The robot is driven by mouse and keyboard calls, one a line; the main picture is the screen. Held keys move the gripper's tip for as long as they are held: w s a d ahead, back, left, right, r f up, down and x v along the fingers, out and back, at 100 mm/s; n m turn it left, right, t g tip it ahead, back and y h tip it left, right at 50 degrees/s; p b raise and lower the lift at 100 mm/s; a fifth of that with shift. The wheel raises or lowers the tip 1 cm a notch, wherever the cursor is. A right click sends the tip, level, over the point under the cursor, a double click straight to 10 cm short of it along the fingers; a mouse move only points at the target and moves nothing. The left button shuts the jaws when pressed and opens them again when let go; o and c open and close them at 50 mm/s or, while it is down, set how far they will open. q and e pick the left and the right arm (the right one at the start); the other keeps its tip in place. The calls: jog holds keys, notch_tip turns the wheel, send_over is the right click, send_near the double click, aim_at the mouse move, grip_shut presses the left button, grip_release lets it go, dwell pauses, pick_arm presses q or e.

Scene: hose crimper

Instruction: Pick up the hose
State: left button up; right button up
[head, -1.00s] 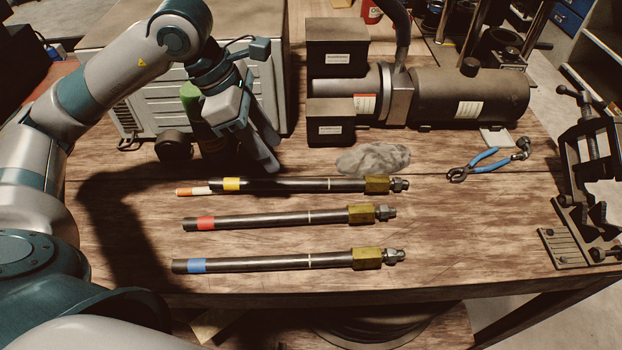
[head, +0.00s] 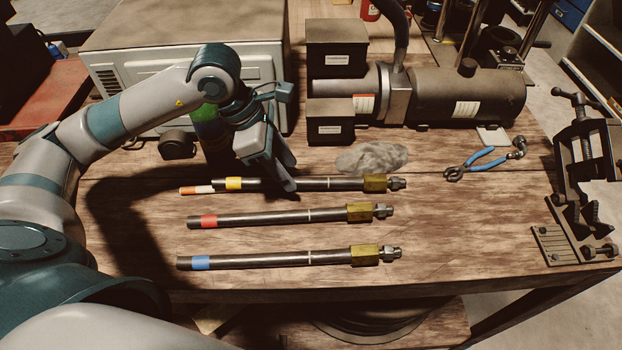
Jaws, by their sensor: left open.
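Three dark hoses with brass and steel end fittings lie side by side on the wooden bench. The yellow-banded hose (head: 330,184) is farthest, the red-banded hose (head: 270,218) is in the middle, and the blue-banded hose (head: 280,260) is nearest. My left gripper (head: 285,185) is open, pointing down at the yellow-banded hose, with its fingers overlapping that hose in the picture. I cannot tell whether they touch it or hover above it. The fingers hide a short stretch of the hose. My right gripper is not in view.
A grey rag (head: 372,159) lies just behind the yellow-banded hose. An orange-and-white marker-like stick (head: 196,190) lies by its left end. Blue-handled pliers (head: 483,160), a vise (head: 585,190), a dark motor-like machine (head: 470,95) and a green bottle (head: 207,122) stand around. The front of the bench is clear.

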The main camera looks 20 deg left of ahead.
aim_at(296, 179)
pick_arm(q)
jog(key=p+x, duration=0.1)
jog(key=x, duration=0.2)
jog(key=shift+w+a, duration=0.1)
jog(key=shift+w, duration=0.05)
jog(key=shift+w+f, duration=0.1)
jog(key=shift+f, duration=0.3)
grip_shut()
